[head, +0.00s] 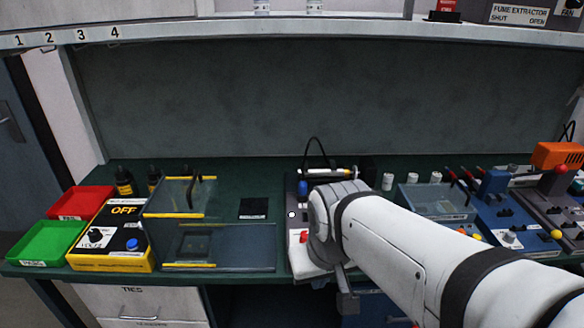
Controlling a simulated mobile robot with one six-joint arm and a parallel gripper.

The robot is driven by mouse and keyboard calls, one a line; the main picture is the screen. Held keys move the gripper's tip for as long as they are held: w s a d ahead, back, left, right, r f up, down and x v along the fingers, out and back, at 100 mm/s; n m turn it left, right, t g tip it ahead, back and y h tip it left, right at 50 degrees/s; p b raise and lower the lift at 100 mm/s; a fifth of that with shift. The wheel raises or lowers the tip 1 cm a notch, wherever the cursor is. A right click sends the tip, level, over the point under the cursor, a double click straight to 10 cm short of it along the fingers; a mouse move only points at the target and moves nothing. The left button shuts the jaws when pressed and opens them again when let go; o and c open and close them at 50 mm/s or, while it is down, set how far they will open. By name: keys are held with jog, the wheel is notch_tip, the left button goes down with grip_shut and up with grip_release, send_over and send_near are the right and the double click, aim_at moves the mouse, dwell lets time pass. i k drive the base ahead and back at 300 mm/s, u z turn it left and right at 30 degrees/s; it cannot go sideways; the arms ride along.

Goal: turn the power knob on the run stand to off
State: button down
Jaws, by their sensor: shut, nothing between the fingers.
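A yellow-edged box (112,262) stands at the left of the bench. It has a large OFF sign (124,211), a black knob (96,236) on a white dial and a blue button (132,244). The small lettering is too blurred to tell whether this is the run stand, and the knob's pointer is unclear. A blue unit (490,217) at the right also carries a grey knob (510,237). My arm reaches from the lower right to the bench's middle. It partly covers a light grey unit (301,259) with a blue knob and red button. My gripper's fingers are not visible.
Red (84,203) and green (45,243) trays lie at the far left. An orange-topped device (558,155) stands at the far right. A shelf (250,32) runs above the bench.

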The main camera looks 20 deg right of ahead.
aim_at(304, 235)
jog(key=z, duration=0.6)
jog(key=k, duration=1.1)
jog(key=u, duration=0.4)
jog(key=i, duration=1.6)
jog(key=z, duration=0.8)
